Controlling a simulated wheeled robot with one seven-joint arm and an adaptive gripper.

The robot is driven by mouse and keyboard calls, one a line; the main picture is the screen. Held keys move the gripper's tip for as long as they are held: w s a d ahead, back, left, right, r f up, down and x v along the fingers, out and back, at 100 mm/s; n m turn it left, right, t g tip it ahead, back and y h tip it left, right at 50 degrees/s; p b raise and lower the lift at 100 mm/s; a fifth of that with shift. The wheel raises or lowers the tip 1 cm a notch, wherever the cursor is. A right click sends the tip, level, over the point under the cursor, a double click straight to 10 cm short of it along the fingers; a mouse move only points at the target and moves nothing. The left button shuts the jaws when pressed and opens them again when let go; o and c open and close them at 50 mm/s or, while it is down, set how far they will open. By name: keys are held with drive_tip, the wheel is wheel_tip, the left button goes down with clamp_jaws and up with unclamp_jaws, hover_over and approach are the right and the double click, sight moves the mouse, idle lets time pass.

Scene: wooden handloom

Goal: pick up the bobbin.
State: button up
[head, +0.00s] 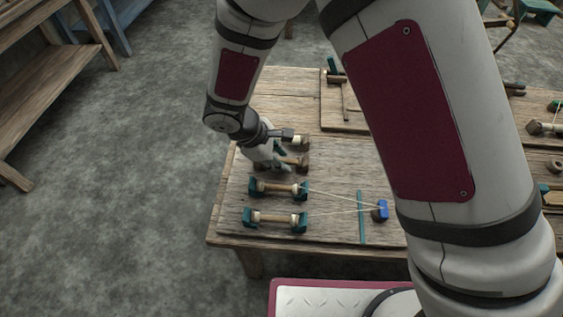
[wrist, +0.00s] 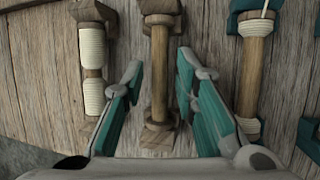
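A bare wooden bobbin (wrist: 158,75) with thick brown ends lies lengthwise in the middle of the wrist view. My gripper (wrist: 163,68) is open, with one teal-lined finger on each side of it. Gaps show between the bobbin's shaft and both fingers, so nothing is held. In the head view my gripper (head: 277,158) is over the left part of the table, and it partly hides this bobbin (head: 298,163). A second bobbin (wrist: 92,60) with cream thread lies to the left in the wrist view.
Two thread-wound bobbins (head: 278,188) (head: 275,218) sit in teal holders nearer the table's front. Their threads run right to a blue-and-dark block (head: 380,211) past a teal strip (head: 362,215). The wooden table (head: 225,225) has a raised board at the back.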

drive_tip(key=c, duration=0.5)
drive_tip(key=shift+c, duration=0.2)
